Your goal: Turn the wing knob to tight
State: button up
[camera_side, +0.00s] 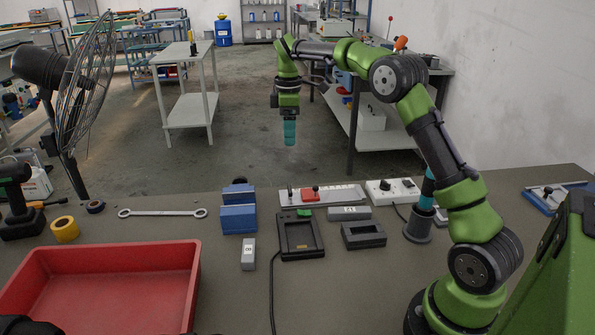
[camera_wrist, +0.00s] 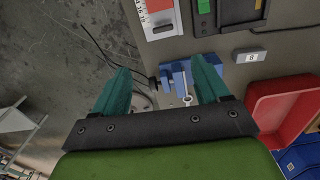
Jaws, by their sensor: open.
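A white box (camera_side: 393,193) stands at the back of the bench in the side view. It carries a small dark knob (camera_side: 386,185) on its left part, which may be the wing knob. Its setting and any tight mark are too small to read. My gripper (camera_side: 290,132) hangs fingers down, high and apart from everything, left of the white box in the picture. In the wrist view its two teal fingers (camera_wrist: 160,68) are spread with nothing held between them. I cannot make out the knob in the wrist view.
A blue vise (camera_side: 238,218), black cradle (camera_side: 300,237), grey frame (camera_side: 363,235) and long plate with a red slider (camera_side: 330,194) crowd the bench's middle. A red tray (camera_side: 190,290) fills the front left. A wrench (camera_side: 160,213) lies behind it.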

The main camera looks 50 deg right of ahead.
send_near(290, 188)
jog(key=shift+n, duration=0.3)
notch_tip(290, 188, down, 8)
jog(key=shift+w+f, duration=0.1)
jog(key=shift+f, duration=0.05)
jog(key=c, duration=1.1)
jog(key=shift+o, duration=0.2)
